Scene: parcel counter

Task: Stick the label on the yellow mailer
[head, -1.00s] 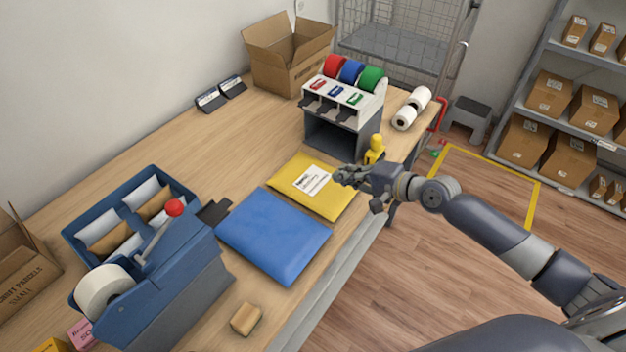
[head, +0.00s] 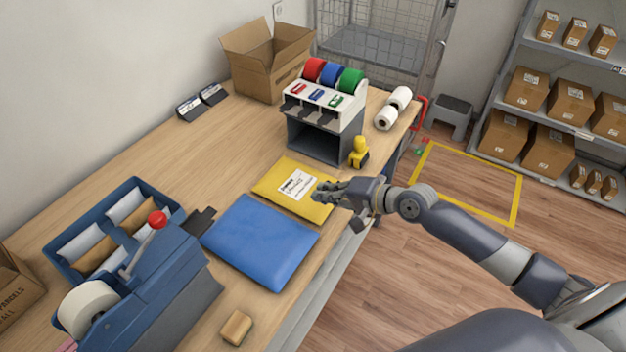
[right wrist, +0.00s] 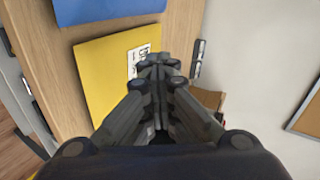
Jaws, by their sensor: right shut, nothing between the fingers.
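The yellow mailer (head: 272,190) lies flat on the counter, just beyond the blue mailer. A white printed label (head: 297,185) lies flat on its upper face. My right gripper (head: 322,190) is over the right part of the yellow mailer, beside the label, with its fingers shut and nothing between them. In the right wrist view the yellow mailer (right wrist: 98,72) is ahead of the fingers (right wrist: 158,62), which hide part of the label (right wrist: 135,62). I cannot tell whether the fingertips touch the mailer. My left gripper is not in view.
The blue mailer (head: 262,243) lies at the near side. A label dispenser with coloured rolls (head: 325,120) and a yellow stamp-like object (head: 359,152) stand beyond. A blue tape machine (head: 140,285) is at left, a small tan block (head: 237,327) near the front edge.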

